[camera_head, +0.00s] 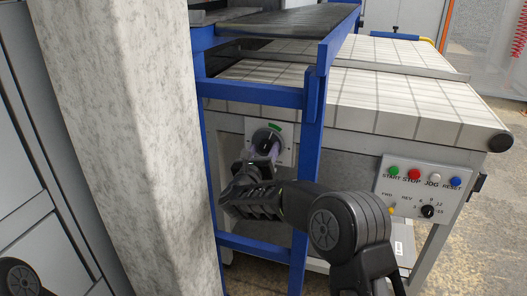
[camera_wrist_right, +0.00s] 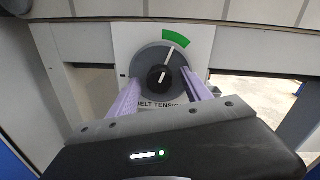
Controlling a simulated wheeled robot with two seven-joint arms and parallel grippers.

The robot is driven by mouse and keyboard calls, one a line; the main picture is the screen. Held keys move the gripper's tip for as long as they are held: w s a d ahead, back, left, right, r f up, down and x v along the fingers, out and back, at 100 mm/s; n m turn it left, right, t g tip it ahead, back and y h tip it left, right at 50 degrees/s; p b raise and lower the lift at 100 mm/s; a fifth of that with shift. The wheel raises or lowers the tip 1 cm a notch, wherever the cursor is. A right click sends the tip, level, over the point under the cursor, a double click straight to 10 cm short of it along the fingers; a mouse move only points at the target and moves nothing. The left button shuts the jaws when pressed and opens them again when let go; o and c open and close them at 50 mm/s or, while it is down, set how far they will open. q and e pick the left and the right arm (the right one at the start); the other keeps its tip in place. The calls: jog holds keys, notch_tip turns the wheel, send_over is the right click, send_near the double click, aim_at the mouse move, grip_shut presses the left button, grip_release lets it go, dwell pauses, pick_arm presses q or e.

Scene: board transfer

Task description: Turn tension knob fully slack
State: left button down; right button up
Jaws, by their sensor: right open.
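The belt tension knob (camera_wrist_right: 158,77) is a black centre on a grey disc, on a white plate (camera_wrist_right: 201,42) lettered "BELT TENSION", partly covered. White marks on the knob and disc point up and slightly right, toward a green arc (camera_wrist_right: 176,38). In the head view the dark knob (camera_head: 266,136) sits on the plate behind the blue frame. My right gripper (camera_head: 262,153) is just in front of it. In the right wrist view its purple fingers (camera_wrist_right: 162,90) are apart, one on each side of the disc; contact cannot be told. My left gripper is out of view.
A blue frame (camera_head: 311,130) stands just beside the knob and my right arm. A pale pillar (camera_head: 130,130) is close on the left. A control panel (camera_head: 424,190) with coloured buttons is at right, below the conveyor top (camera_head: 400,95).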

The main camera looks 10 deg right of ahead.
grip_shut()
dwell(0.7)
